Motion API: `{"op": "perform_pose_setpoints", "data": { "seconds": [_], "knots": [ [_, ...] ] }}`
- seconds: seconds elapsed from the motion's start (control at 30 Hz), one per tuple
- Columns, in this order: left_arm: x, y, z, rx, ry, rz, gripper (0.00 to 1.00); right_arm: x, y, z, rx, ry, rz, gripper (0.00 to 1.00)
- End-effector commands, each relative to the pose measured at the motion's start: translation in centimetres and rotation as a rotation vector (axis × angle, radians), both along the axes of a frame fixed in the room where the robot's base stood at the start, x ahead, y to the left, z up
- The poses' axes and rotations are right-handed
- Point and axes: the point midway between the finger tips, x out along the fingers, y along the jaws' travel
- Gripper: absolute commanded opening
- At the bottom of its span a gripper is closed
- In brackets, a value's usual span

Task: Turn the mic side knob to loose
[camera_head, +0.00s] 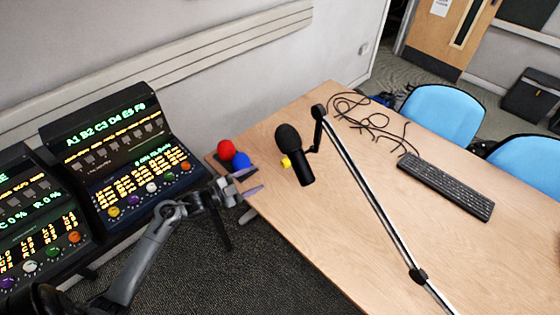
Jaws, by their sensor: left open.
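A black microphone (294,152) hangs tilted over the wooden table, on the end of a boom arm (366,190). The boom has a dark joint (319,112) at its top beside the mic. A small yellow piece (286,162) shows at the mic's left side; I cannot tell whether it is the side knob or an object behind the mic. My left gripper (248,182) is open and empty, left of the mic and apart from it, near the table's left edge. My right gripper is not in view.
A red ball (226,149) and a blue ball (241,160) sit at the table's left corner, close to my left gripper. Lit control panels (130,150) stand at left. A black cable (365,112) and a keyboard (446,187) lie on the table (320,225). Blue chairs (443,112) stand behind.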

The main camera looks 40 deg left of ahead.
Motion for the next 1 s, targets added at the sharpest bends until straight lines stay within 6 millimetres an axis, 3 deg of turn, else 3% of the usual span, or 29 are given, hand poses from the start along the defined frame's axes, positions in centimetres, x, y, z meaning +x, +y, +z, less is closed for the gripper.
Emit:
{"op": "perform_pose_setpoints", "data": {
  "seconds": [0.6,1.0],
  "knots": [
    [8.3,-2.7,0.2,-0.001,-0.004,0.002,0.6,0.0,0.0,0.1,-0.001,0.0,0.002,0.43],
    [9.9,-3.3,0.1,0.0,-0.002,0.001,0.6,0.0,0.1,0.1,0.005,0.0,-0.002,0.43]
  ]
}}
